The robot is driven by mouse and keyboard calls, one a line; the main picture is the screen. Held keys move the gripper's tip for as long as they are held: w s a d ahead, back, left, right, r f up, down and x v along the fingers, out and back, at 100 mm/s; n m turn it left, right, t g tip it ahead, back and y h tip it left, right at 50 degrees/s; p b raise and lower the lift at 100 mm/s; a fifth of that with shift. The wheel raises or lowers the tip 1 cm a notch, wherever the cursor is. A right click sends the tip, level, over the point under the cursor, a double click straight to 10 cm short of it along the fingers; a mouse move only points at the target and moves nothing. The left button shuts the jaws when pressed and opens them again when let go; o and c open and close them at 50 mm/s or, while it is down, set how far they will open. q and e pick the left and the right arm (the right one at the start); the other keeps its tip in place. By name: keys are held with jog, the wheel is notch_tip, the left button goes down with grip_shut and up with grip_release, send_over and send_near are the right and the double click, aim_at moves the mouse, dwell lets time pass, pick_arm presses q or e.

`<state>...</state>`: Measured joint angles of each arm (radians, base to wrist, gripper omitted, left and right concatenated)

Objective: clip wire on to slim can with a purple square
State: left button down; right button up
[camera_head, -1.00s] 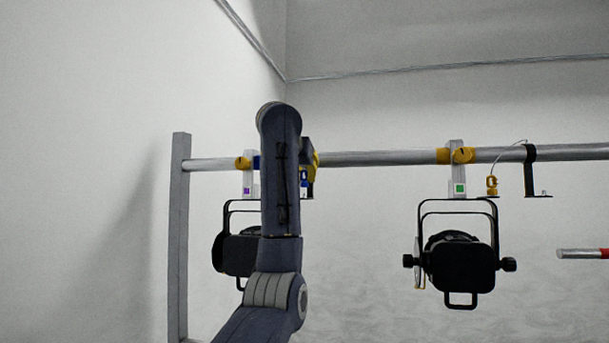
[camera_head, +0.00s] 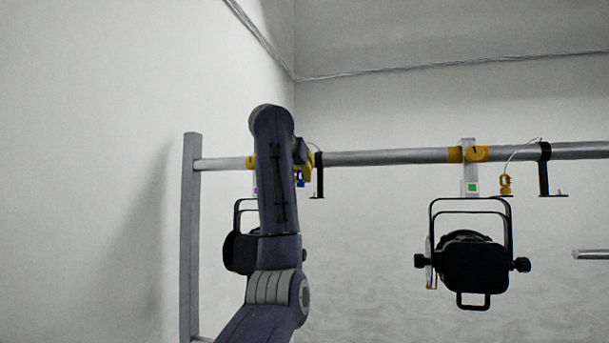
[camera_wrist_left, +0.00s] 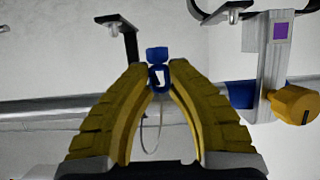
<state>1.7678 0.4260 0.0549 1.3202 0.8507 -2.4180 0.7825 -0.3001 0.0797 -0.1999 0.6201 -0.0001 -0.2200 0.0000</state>
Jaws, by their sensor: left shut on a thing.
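The can with the purple square is a black lamp (camera_head: 238,252) hanging at the left of the bar, partly hidden behind my left arm. Its purple square (camera_wrist_left: 281,31) sits on a pale bracket with a yellow knob, upper right in the left wrist view; a sliver of it shows in the head view (camera_head: 256,190). My left gripper (camera_wrist_left: 158,75) is shut on a blue clip (camera_wrist_left: 157,54), with a thin wire (camera_wrist_left: 150,135) looping below it in the wrist view. The clip (camera_head: 300,180) is apart from the can, right of its bracket. My right gripper is not in view.
A silver bar (camera_head: 390,157) runs across from a grey post (camera_head: 191,240). A black hook bracket (camera_head: 319,175) hangs close to my gripper. Right of it are another black lamp (camera_head: 468,262) with a green square (camera_head: 471,188), a yellow clip (camera_head: 505,185) and another hook bracket (camera_head: 544,170).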

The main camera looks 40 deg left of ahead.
pick_arm(q)
jog(key=shift+s+a+f, duration=0.1)
jog(key=shift+s+a, duration=0.45)
jog(key=shift+a, duration=0.6)
jog(key=shift+s+a+r, duration=0.1)
jog(key=shift+s+a, duration=0.5)
jog(key=shift+a, duration=0.6)
jog(key=shift+s+a+f, duration=0.1)
jog(key=shift+s+a, duration=0.45)
jog(key=shift+a, duration=0.6)
jog(key=shift+f, duration=1.3)
dwell(1.4)
jog(key=c, duration=1.2)
grip_release()
jog(key=shift+c, duration=0.2)
